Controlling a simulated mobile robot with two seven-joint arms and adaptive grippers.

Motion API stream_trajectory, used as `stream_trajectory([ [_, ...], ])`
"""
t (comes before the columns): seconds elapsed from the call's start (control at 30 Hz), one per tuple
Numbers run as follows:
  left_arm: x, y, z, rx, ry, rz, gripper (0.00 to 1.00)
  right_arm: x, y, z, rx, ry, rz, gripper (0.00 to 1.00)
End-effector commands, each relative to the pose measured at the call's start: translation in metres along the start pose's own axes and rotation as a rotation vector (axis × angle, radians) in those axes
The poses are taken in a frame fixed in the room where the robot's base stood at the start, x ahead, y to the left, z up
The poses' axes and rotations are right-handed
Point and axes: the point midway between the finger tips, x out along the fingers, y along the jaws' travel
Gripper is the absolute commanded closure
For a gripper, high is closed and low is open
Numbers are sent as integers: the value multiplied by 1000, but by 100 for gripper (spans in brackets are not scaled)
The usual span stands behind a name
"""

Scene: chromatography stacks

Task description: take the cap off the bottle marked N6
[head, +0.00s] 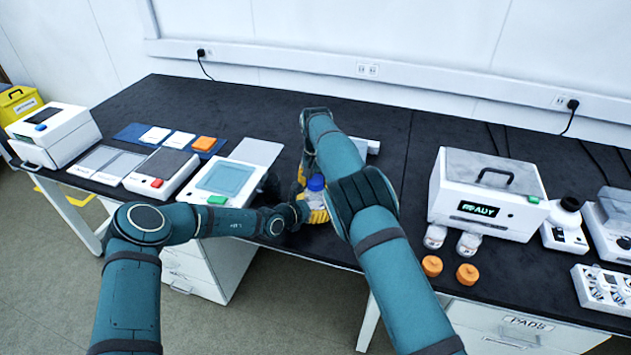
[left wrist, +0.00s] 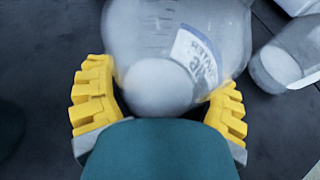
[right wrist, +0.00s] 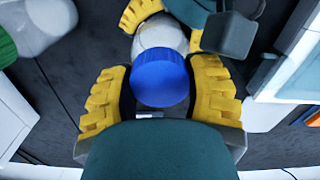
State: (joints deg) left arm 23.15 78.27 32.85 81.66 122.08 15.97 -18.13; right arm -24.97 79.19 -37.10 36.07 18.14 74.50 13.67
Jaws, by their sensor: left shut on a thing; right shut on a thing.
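A clear bottle with a blue cap (head: 316,183) is at the bench's front edge, partly hidden by my arms. My left gripper (head: 317,213) is shut on the bottle's body (left wrist: 180,35), with yellow fingers on both sides in the left wrist view (left wrist: 158,105). Its label (left wrist: 196,52) is only partly readable, and I cannot make out N6. My right gripper (right wrist: 160,95) is shut around the blue cap, which shows in the right wrist view (right wrist: 161,80). The cap sits at the top of the bottle; I cannot tell whether it is loosened.
Other clear containers (left wrist: 285,60) stand close to the held bottle. A green-capped bottle (right wrist: 40,25) is near the right gripper. White instruments (head: 225,180) stand left. A white READY box (head: 488,195), two jars (head: 468,243) and two orange caps (head: 467,274) are on the right.

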Motion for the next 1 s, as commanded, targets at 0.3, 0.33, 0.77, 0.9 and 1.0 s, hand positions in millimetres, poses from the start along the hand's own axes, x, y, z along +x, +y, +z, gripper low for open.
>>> stream_trajectory([
  [0.3, 0, 0, 0, 0, 0, 1, 100, 0, 0, 0, 1, 0, 1, 92],
  [0.33, 0, 0, 0, 0, 0, 1, 100, 0, 0, 0, 1, 0, 0, 92],
  [0.77, 0, 1, 0, 0, 0, 1, 100, -9, 0, 0, 2, 1, -1, 92],
  [0.9, 0, 1, 0, 0, 0, 1, 100, -14, 0, 0, 2, 0, -1, 92],
  [1.0, 0, 1, 0, 0, 0, 1, 100, -17, 0, 0, 2, 0, -1, 92],
])
